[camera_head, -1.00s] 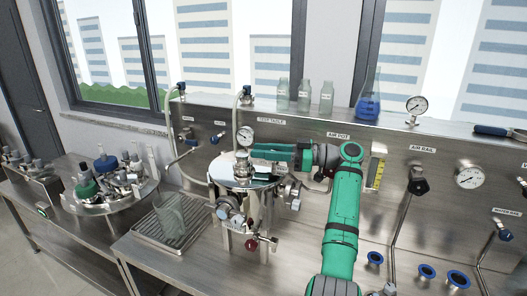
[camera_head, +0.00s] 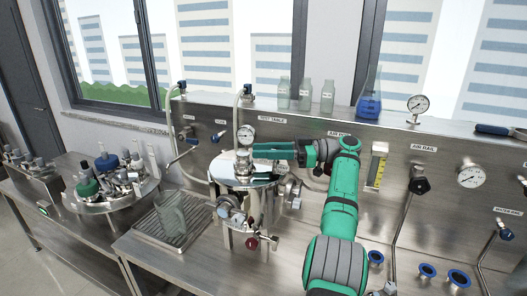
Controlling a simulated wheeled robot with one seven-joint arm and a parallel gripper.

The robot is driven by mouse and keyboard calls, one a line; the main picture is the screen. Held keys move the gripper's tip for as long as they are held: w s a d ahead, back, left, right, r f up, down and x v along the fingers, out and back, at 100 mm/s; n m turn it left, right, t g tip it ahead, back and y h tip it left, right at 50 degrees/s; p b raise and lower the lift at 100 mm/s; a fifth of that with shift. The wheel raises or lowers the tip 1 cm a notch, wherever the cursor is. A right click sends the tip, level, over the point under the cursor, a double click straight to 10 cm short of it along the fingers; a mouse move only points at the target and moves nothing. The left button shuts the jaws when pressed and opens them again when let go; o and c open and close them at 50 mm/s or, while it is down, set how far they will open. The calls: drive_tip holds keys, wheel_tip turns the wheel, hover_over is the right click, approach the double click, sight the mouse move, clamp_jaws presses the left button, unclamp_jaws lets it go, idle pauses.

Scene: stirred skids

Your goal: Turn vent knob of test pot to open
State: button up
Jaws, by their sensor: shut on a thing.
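The test pot (camera_head: 232,186) is a shiny steel vessel on legs on the steel bench, with fittings on its lid and side. My gripper (camera_head: 256,151) reaches in from the right, level over the lid, with its green fingers at a small steel knob-like fitting (camera_head: 243,160) on top. The fingers are shut on this fitting, which appears to be the vent knob. The fingertips partly hide it, and its open or closed position cannot be read. A pressure gauge (camera_head: 246,133) stands just behind the fitting.
A glass beaker (camera_head: 171,213) stands on a drip tray (camera_head: 150,236) left of the pot. A red-knobbed valve (camera_head: 252,243) juts from the pot's front. Bottles and a blue flask (camera_head: 369,100) stand on the back ledge. A round rack (camera_head: 110,202) is at left.

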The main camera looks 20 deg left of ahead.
drive_tip(key=shift+f, duration=0.25)
drive_tip(key=o, duration=1.1)
drive_tip(key=shift+r, duration=0.1)
